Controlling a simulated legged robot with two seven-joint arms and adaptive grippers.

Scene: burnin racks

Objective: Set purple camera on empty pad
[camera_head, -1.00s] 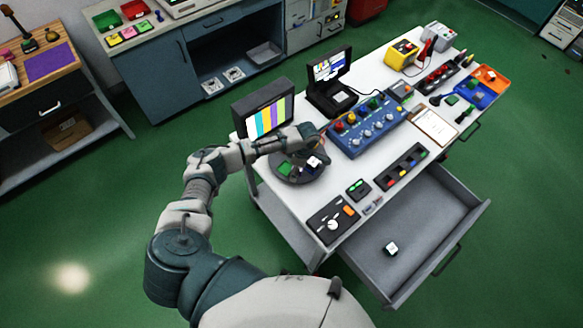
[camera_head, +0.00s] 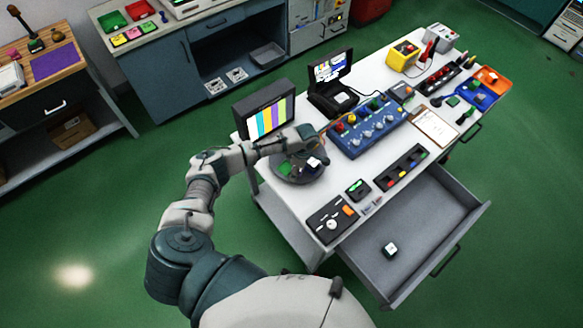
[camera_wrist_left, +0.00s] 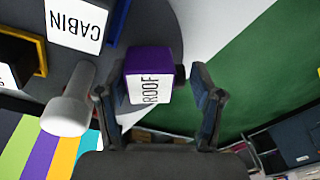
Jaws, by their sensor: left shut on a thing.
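The purple camera (camera_wrist_left: 150,62) is a small cube with a white face reading ROOF. My left gripper (camera_wrist_left: 155,90) is shut on it, with one finger on each side in the left wrist view. In the head view my left gripper (camera_head: 314,142) is over the dark round turntable (camera_head: 292,179) on the table. In the wrist view a white-faced cube reading CABIN (camera_wrist_left: 76,24) sits on a blue-edged pad, left of the purple camera. I cannot tell whether the purple camera touches the turntable. My right gripper is out of view.
A colour-bar monitor (camera_head: 268,112) stands behind the turntable, and a pale post (camera_wrist_left: 68,105) is close to my left finger. A blue knob panel (camera_head: 366,130) is to the right. The open drawer (camera_head: 425,225) holds a small white-topped cube (camera_head: 390,249).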

